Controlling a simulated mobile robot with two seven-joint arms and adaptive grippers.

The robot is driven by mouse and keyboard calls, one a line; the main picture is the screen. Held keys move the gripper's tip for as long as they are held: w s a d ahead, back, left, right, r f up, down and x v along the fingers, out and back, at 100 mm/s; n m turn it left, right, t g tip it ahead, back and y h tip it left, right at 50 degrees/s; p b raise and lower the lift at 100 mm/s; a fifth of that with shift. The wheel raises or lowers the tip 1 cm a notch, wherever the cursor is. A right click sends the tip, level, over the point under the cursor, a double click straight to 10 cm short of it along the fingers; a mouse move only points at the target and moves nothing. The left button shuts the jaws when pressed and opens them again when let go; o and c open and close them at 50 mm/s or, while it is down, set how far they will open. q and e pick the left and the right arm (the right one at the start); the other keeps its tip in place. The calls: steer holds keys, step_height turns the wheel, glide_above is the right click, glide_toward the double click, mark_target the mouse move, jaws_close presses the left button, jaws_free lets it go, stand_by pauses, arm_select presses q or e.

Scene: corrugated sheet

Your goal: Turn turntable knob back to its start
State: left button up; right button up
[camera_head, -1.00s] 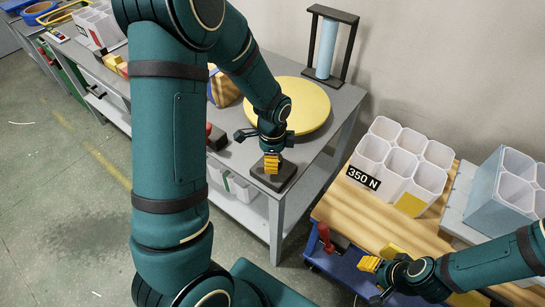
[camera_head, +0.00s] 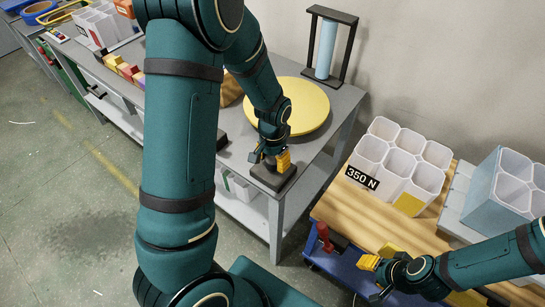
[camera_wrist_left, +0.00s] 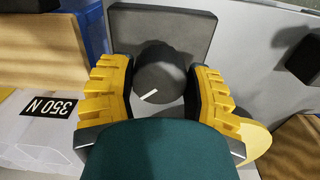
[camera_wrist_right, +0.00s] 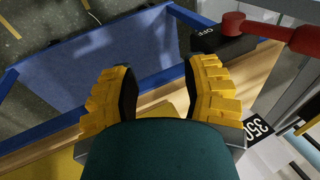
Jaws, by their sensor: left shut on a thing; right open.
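The turntable's yellow disc (camera_head: 308,108) lies on the grey metal table. Its dark round knob (camera_wrist_left: 158,74) sits on a dark square base (camera_head: 272,178) at the table's front corner. In the left wrist view the knob is between the two yellow fingers of my left gripper (camera_wrist_left: 160,92), which is shut on it. A short white mark on the knob points toward the lower left there. In the head view my left gripper (camera_head: 272,160) hides most of the knob. My right gripper (camera_head: 375,280) is open and empty; it also shows in the right wrist view (camera_wrist_right: 160,85).
A blue cart (camera_head: 335,262) with a wooden top stands at the right, holding white cell boxes (camera_head: 398,160) and a red-handled switch marked OFF (camera_wrist_right: 222,38). A black frame with a light-blue cylinder (camera_head: 327,48) stands behind the disc. Floor at left is clear.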

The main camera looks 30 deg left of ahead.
mark_target(273, 159)
arm_select(q)
steer(key=n+p, duration=0.1)
steer(key=n, duration=0.2)
steer(key=shift+n, duration=0.4)
steer(key=shift+n+p, duration=0.4)
steer(key=shift+n, duration=0.6)
steer(key=shift+s+f, duration=0.1)
steer(key=shift+s+d, duration=0.1)
steer(key=o, duration=1.2)
steer(key=shift+r, duration=0.25)
step_height(273, 159, up, 12)
steer(key=shift+f, duration=0.2)
